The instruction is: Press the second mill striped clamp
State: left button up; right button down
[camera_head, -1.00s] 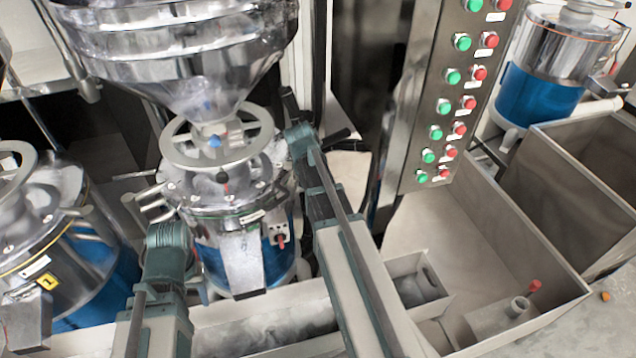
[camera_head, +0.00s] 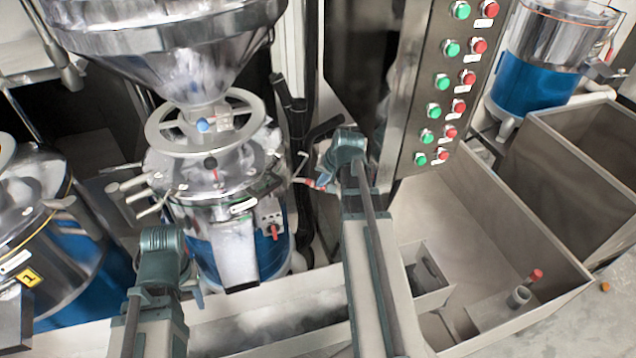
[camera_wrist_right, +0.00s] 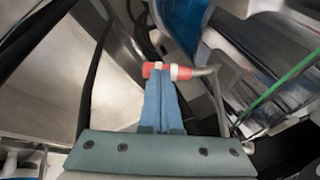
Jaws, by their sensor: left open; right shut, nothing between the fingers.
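The second mill (camera_head: 240,215), a steel and blue drum under a steel hopper, stands left of centre in the head view. Its red-and-white striped clamp handle (camera_head: 316,184) sticks out on its right side. In the right wrist view the striped clamp (camera_wrist_right: 166,71) lies crosswise at the fingertips of my right gripper (camera_wrist_right: 162,84). That gripper is shut with nothing between its fingers; its tips appear to touch the handle or lie just under it. In the head view my right gripper (camera_head: 328,178) is mostly hidden by its wrist. My left gripper (camera_head: 188,278) is low in front of the mill, open, its fingers barely visible.
The first mill (camera_head: 60,230), labelled 1, stands at the left. A control panel (camera_head: 440,90) with green and red buttons rises right of my right arm. Open steel bins (camera_head: 510,215) fill the right side. Dark pipes (camera_head: 300,130) stand behind the clamp.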

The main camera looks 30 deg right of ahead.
pick_arm(q)
notch_tip(320, 180, down, 12)
jog(key=b, duration=1)
jog(key=shift+r, duration=0.25)
pick_arm(e)
notch_tip(320, 180, down, 10)
jog(key=w+a+t+y, duration=0.1)
jog(key=w+a, duration=0.1)
jog(key=shift+w+a, duration=0.2)
jog(key=shift+a, duration=0.15)
pick_arm(q)
jog(key=shift+b, duration=0.3)
pick_arm(e)
jog(key=shift+f, duration=0.15)
pick_arm(q)
notch_tip(320, 180, up, 10)
jog(key=p, duration=1)
pick_arm(e)
jog(key=v, duration=1.2)
